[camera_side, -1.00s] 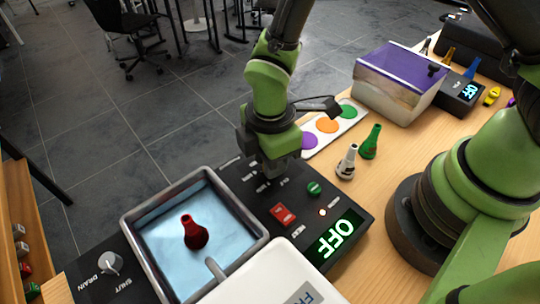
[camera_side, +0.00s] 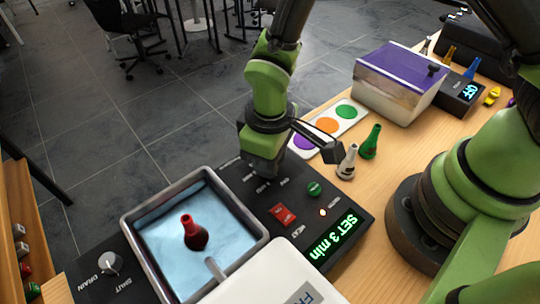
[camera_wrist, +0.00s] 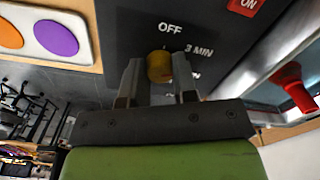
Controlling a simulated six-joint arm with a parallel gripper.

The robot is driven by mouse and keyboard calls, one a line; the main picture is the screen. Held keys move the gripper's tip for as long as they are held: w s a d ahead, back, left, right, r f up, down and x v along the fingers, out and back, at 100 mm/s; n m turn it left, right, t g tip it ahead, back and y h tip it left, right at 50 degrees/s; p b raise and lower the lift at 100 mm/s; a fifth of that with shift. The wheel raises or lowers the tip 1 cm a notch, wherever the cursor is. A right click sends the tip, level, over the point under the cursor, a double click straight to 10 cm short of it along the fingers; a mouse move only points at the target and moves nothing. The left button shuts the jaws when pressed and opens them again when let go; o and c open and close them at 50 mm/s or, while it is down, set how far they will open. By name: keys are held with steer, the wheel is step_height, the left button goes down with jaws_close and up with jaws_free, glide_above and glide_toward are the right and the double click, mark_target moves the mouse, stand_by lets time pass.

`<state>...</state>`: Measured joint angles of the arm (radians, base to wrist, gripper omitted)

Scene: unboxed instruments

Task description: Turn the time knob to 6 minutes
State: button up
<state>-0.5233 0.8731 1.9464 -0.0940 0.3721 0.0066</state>
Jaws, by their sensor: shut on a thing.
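The time knob (camera_wrist: 159,66) shows yellowish in the wrist view, between the two fingers of my gripper (camera_wrist: 158,80), which is shut on it. Labels "OFF" and "3 MIN" are printed around the knob; another label is partly covered by a finger. In the side view my gripper (camera_side: 262,176) is down at the far end of the black control panel (camera_side: 330,200) and hides the knob. The panel's green display (camera_side: 336,238) reads "SET 3 min".
A metal bath (camera_side: 148,198) with blue liquid holds a red flask (camera_side: 194,232). A red switch (camera_side: 283,215) and green button (camera_side: 314,188) are on the panel. White (camera_side: 347,162) and green (camera_side: 370,142) flasks stand right, near a colour-dot card (camera_side: 328,124).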

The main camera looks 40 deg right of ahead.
steer(key=m, duration=0.4)
steer(key=shift+m, duration=2.2)
steer(key=o, duration=0.9)
steer(key=shift+r, duration=0.1)
step_height(320, 180, up, 10)
steer(key=shift+f, duration=0.1)
